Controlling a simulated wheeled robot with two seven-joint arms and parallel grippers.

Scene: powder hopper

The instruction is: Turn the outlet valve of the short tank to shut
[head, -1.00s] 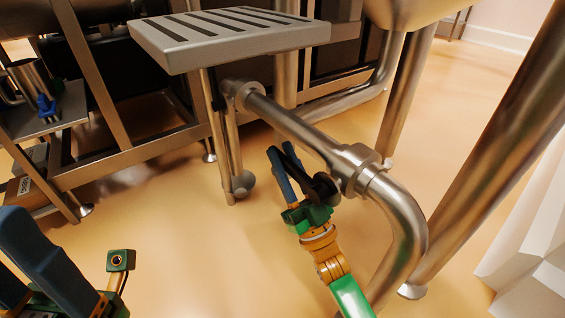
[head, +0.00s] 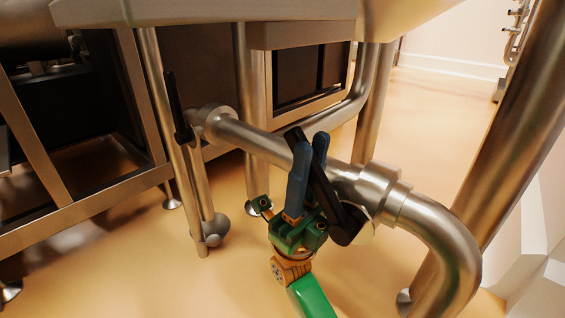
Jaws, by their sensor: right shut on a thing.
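A black valve lever (head: 327,195) is mounted at the steel valve body (head: 370,190) on the outlet pipe (head: 262,143). The lever slants up and to the left from its hub, across the front of the pipe. My right gripper (head: 310,150) comes up from below, and its blue fingers are shut on the lever, one on each side. My left gripper is not in view.
A second black lever (head: 177,108) stands near the flange (head: 212,122) at the pipe's left end. Steel legs (head: 480,150) flank the pipe on the right. A metal frame (head: 95,205) stands at left. The floor (head: 120,280) is open at lower left.

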